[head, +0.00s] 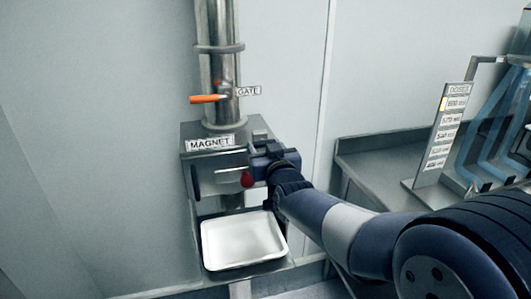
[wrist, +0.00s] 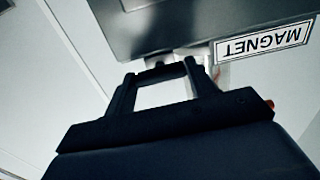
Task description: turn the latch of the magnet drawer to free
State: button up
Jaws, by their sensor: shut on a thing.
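The magnet drawer (head: 208,181) is in the grey metal housing under the MAGNET label (head: 209,143), which shows upside down in the wrist view (wrist: 262,43). My gripper (head: 254,170) is at the right of the drawer front, its fingers pointing at the housing. A red knob (head: 247,180), which looks like part of the latch, shows just below the fingers. In the wrist view the two fingers (wrist: 158,72) stand apart at the housing's edge, shut on the latch. The latch is mostly hidden by my gripper, so its turn angle cannot be told.
A white tray (head: 209,262) sits below the housing. The orange gate handle (head: 205,99) sticks out left from the steel pipe (head: 221,75) above. A grey bench (head: 375,152) with a dose board (head: 441,133) stands at the right. Free room lies left of the housing.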

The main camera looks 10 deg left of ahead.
jog(key=o, duration=1)
jog(key=b+v, duration=0.2)
jog(key=v, duration=0.8)
jog(key=shift+s+d+f, duration=0.1)
jog(key=shift+s+d, duration=0.1)
jog(key=shift+s, duration=0.15)
jog(key=shift+w, duration=0.1)
jog(key=p+x, duration=0.2)
jog(key=x, duration=0.8)
jog(key=shift+w+a, duration=0.2)
jog(key=shift+w, duration=0.05)
